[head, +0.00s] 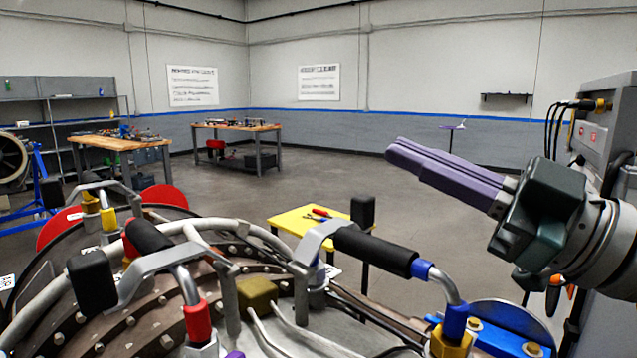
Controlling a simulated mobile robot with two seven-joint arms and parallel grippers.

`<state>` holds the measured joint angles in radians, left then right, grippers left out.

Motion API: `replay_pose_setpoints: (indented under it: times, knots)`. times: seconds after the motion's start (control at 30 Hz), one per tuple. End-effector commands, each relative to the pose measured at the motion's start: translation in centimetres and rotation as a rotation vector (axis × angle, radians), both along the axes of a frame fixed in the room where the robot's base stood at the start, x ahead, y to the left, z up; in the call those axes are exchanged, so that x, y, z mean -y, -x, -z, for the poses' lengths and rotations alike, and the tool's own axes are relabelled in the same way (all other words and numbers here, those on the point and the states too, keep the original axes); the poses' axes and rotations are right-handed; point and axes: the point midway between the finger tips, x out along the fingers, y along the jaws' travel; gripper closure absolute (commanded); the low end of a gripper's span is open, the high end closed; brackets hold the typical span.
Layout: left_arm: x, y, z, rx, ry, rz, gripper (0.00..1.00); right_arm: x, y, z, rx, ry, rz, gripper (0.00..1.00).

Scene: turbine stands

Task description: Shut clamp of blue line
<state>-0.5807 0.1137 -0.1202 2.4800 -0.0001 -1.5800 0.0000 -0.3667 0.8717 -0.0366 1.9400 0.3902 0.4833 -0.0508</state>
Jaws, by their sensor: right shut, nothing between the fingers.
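The blue line is a pipe with a black sleeve (373,252), a blue collar (421,269) and a blue fitting (455,322), at the lower middle right. Its clamp is a grey metal bracket (318,242) at the left end of the black sleeve. A black block-shaped handle (362,212) stands up behind the sleeve; how it joins the clamp is partly hidden. My right gripper (392,156) has purple fingers pressed together and empty. It points left, above and to the right of the clamp, apart from it. My left gripper is out of view.
A red line's clamp (150,279) with a black handle (91,284) is at lower left, and a yellow-fitted line (109,220) is behind it. A yellow table (298,222) with tools stands behind the turbine. A grey cabinet (606,115) is at right.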

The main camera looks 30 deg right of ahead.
Motion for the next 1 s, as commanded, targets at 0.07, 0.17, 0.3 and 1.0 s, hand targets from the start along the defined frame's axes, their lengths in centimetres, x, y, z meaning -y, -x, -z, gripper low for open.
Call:
replay_pose_setpoints:
  times: [0.07, 0.17, 0.3, 1.0]
  knots:
    - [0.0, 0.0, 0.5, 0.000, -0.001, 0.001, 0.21, 0.5, 1.1, 0.8, -0.006, 0.001, 0.001, 1.00]
    - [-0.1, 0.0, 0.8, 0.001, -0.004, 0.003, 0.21, 0.9, 2.3, 1.1, -0.004, 0.001, 0.000, 1.00]
    - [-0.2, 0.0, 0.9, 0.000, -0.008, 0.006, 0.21, 1.4, 3.4, 1.4, -0.002, 0.001, 0.000, 1.00]
    - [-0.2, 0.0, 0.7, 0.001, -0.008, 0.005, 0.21, 1.6, 3.9, 1.1, 0.000, 0.001, 0.000, 1.00]
